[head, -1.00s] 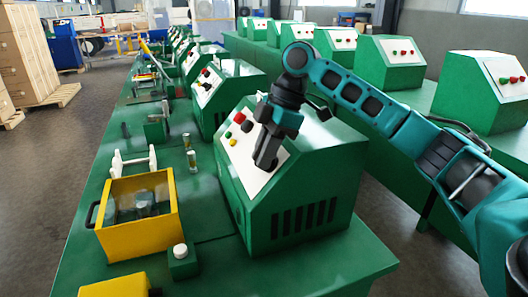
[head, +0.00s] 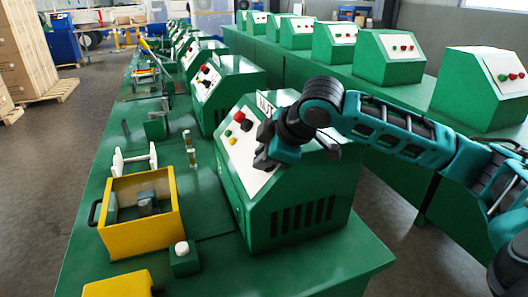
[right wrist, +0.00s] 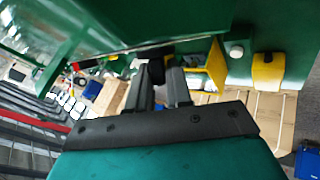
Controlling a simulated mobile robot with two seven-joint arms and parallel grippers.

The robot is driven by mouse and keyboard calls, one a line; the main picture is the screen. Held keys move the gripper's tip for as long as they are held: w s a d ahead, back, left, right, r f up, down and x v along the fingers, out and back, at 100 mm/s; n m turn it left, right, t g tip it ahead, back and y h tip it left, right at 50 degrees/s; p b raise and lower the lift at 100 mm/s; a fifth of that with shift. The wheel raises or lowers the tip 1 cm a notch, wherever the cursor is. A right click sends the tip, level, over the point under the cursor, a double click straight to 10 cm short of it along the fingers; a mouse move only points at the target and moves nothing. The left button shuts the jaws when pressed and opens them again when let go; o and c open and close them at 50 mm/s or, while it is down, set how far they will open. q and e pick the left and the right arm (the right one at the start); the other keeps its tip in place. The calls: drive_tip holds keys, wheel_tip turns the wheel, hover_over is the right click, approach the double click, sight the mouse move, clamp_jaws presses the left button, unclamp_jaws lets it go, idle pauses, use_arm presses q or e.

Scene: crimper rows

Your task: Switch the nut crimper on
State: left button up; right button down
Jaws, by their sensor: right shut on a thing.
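The nut crimper (head: 310,190) is the near green box with a sloped white panel (head: 243,153); part of a label shows at the panel's top. The panel carries a red button (head: 239,116), a black one (head: 247,125), a green one (head: 228,132) and a yellow one (head: 233,141). My right gripper (head: 264,160) is at the panel's lower right part. In the right wrist view, its fingers (right wrist: 162,82) are shut on a small dark knob (right wrist: 157,68). The gripper hides most of the knob in the head view. My left gripper is not in view.
A yellow open-topped box (head: 143,235), a white-capped green button block (head: 184,262) and small posts stand on the green bench (head: 215,265) left of the crimper. More green machines (head: 225,90) line the benches behind and to the right.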

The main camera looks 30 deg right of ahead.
drive_tip(key=shift+s+a+f+m+t+h+b, duration=0.1)
drive_tip(key=shift+f+m+t+h+b, duration=0.1)
drive_tip(key=shift+m+t+h, duration=0.3)
drive_tip(key=shift+s+a+f+m+t+h+b, duration=0.15)
drive_tip(key=shift+m+t+h, duration=0.25)
drive_tip(key=shift+t, duration=0.2)
drive_tip(key=shift+m+t+h+b, duration=0.45)
drive_tip(key=shift+m+t+h, duration=0.05)
drive_tip(key=shift+h, duration=0.2)
drive_tip(key=m+h+b, duration=0.1)
drive_tip(key=m+t+h+b, duration=0.1)
drive_tip(key=shift+a+f+t+h, duration=0.2)
drive_tip(key=shift+t+h, duration=0.1)
drive_tip(key=shift+h, duration=0.1)
drive_tip(key=shift+m+h+b, duration=0.45)
drive_tip(key=shift+m+h, duration=0.15)
drive_tip(key=shift+m+t+h, duration=0.4)
drive_tip(key=shift+h+b, duration=0.3)
drive_tip(key=shift+b, duration=0.1)
drive_tip(key=shift+d+r, duration=0.1)
